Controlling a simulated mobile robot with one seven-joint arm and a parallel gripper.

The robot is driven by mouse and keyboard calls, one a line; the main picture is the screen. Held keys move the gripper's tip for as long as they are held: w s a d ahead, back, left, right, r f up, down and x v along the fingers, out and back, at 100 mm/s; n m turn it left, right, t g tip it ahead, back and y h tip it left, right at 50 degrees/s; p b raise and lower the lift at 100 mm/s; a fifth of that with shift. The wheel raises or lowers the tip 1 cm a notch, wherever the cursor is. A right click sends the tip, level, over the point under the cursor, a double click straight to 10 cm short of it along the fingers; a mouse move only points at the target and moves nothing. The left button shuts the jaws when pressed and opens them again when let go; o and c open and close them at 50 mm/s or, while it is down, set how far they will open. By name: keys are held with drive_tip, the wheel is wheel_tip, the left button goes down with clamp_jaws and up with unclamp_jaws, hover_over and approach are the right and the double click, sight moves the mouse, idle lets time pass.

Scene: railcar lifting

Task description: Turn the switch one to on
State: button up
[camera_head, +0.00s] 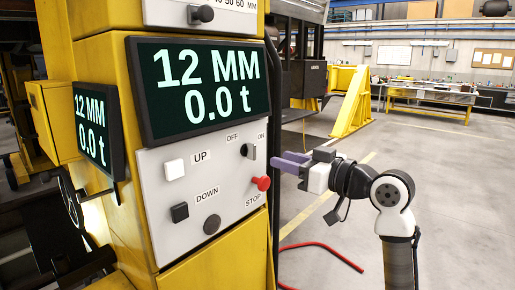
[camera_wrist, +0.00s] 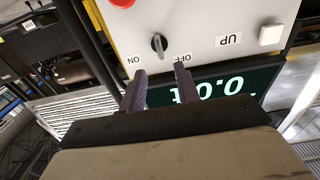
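The switch (camera_head: 248,151) is a black rotary knob on the white control panel (camera_head: 185,225), below and between the OFF label (camera_head: 232,137) and the ON label (camera_head: 262,137). In the wrist view, which is upside down, the switch (camera_wrist: 158,45) has its handle roughly upright; I cannot tell which label it points to. My gripper (camera_head: 284,163) is to the right of the panel, its purple fingers pointing at it. In the wrist view the fingers (camera_wrist: 160,70) are apart with nothing between them. The switch lies just beyond the fingertips, with a gap visible.
The red STOP button (camera_head: 262,183) sits close below the switch. The panel also has a white UP button (camera_head: 174,169) and a black DOWN button (camera_head: 179,212). The display (camera_head: 205,85) above reads 12 MM and 0.0 t. A red hose (camera_head: 320,245) lies on the floor.

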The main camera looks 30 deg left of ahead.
sight(256, 151)
drive_tip(key=a, duration=0.3)
drive_tip(key=a+p, duration=0.1)
drive_tip(key=a, duration=0.1)
drive_tip(key=w+a+p, duration=0.1)
drive_tip(key=a, duration=0.2)
drive_tip(key=shift+w+a, duration=0.1)
drive_tip(key=shift+a, duration=0.25)
clamp_jaws()
